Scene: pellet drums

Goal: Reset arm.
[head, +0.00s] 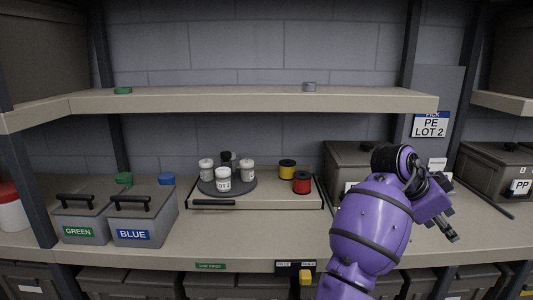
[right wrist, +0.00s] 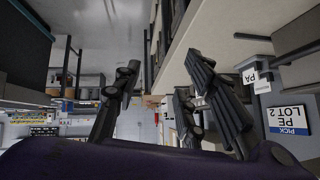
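My purple right arm (head: 372,222) rises from the bottom of the head view in front of the shelf bench, and its wrist bends to the right. The dark right gripper (head: 452,232) points right and down, over the right part of the bench. In the right wrist view the fingers of this gripper (right wrist: 158,82) are spread apart with nothing between them. My left arm and left gripper are not in view.
A tray (head: 255,208) holds a turntable (head: 208,187) with several jars, plus yellow (head: 287,169) and red (head: 302,183) spools. GREEN (head: 80,217) and BLUE (head: 143,217) bins stand left. A grey bin (head: 343,160) is behind my arm; an upper shelf (head: 230,100) overhangs.

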